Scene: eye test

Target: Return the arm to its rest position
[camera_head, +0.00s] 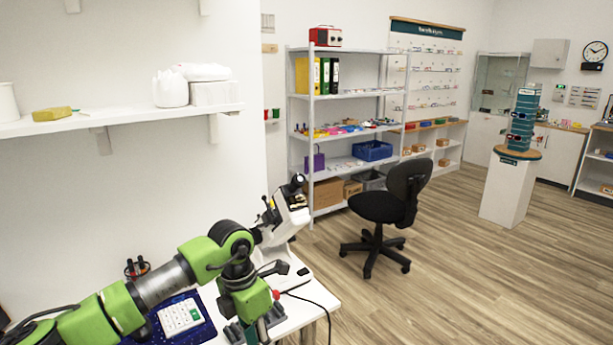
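My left arm (160,281) is green and grey and comes in from the lower left, bent at a raised joint. My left gripper (256,331) points down at the bottom edge of the view, over the white table (318,291). Its fingertips are not clearly visible, so I cannot tell whether it is open or shut. No held object shows. My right arm and gripper are not in view.
A white instrument (286,214) stands on the table close behind the arm. A white keypad device (180,317) lies on a dark blue mat (206,330) beside the gripper. A wall shelf (130,113) hangs above. A black chair (385,204) and open floor lie right.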

